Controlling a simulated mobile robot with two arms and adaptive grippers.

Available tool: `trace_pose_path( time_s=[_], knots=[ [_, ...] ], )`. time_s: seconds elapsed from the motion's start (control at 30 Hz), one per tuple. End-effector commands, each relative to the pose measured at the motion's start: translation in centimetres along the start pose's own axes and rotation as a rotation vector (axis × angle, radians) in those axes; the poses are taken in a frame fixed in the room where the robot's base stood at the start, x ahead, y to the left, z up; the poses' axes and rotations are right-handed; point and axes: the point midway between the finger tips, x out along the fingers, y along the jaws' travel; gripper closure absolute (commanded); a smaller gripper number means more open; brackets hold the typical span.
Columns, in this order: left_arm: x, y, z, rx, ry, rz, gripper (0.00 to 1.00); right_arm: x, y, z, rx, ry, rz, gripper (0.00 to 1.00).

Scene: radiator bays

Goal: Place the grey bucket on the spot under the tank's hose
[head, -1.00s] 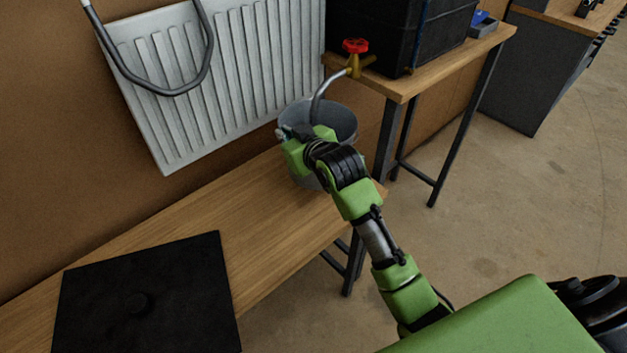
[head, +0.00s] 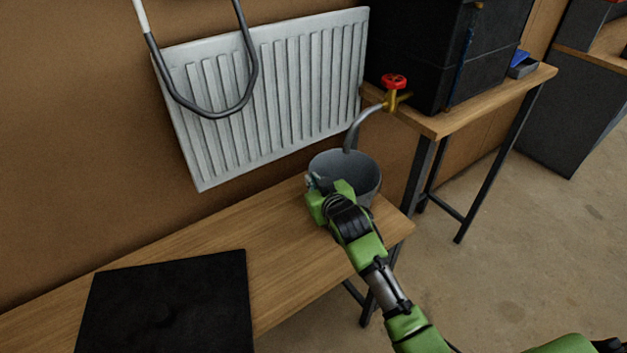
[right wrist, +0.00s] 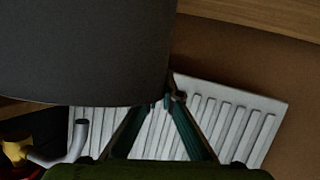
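The grey bucket (head: 366,182) stands upright at the right end of the wooden bench, its open top showing; my arm hides most of its lower part, so I cannot tell whether it touches the bench. The hose's grey end (head: 350,140) hangs down at the bucket's back rim. My right gripper (head: 312,182) is at the bucket's left rim. In the right wrist view the bucket wall (right wrist: 85,50) fills the upper left, and the right gripper's fingertips (right wrist: 171,98) come together at its edge, shut on it. My left gripper is out of view.
The black tank (head: 430,60) with its red-handled tap (head: 394,82) stands on a higher table (head: 480,98) at right. A white radiator (head: 270,90) hangs behind the bench (head: 285,255). A black flat panel (head: 170,305) lies on the bench's left part.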

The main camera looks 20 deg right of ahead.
Motion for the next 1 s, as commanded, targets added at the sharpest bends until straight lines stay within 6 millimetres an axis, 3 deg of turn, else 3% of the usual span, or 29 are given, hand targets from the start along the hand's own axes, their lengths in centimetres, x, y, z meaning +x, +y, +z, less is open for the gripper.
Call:
trace_pose_path(
  time_s=[0.1,0.17,0.2,0.63,0.77,1.0],
  knots=[
    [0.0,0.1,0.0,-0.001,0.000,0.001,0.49,0.0,0.0,0.1,0.003,-0.003,-0.001,1.00],
    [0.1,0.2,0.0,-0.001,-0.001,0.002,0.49,0.0,-0.1,0.3,0.004,-0.007,-0.002,0.80],
    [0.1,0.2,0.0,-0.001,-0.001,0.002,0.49,0.0,-0.1,0.3,0.004,-0.006,-0.002,0.79],
    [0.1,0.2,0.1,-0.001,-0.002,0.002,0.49,-0.6,-0.1,0.2,0.003,-0.004,-0.001,0.79],
    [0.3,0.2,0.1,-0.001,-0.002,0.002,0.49,-2.3,-0.1,0.3,0.002,-0.004,-0.002,0.79],
    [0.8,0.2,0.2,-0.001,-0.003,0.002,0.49,-6.9,-0.1,0.2,0.002,-0.003,-0.001,0.79]
  ],
)
